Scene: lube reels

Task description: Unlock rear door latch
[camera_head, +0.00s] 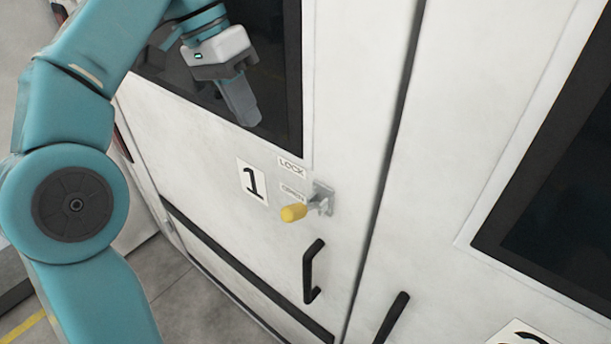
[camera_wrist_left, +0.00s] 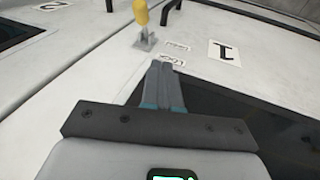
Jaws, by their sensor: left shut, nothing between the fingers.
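The latch has a yellow-tipped handle (camera_head: 294,212) on a grey metal bracket (camera_head: 322,199), mounted on the white door (camera_head: 230,150) marked "1". In the head view the handle points down and left, beside the OPEN label (camera_head: 292,192); the LOCK label (camera_head: 291,167) is above it. In the left wrist view the yellow handle (camera_wrist_left: 140,12) is at the top, beyond the fingertips. My left gripper (camera_head: 248,115) is shut and empty. It is in front of the dark window, up and left of the latch, apart from it. My right gripper is not in view.
A black door handle (camera_head: 312,271) is below the latch. Another black handle (camera_head: 392,318) is on the neighbouring door, across a dark vertical gap (camera_head: 393,130). A dark window (camera_head: 275,60) is above the labels. Grey floor (camera_head: 190,300) shows at lower left.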

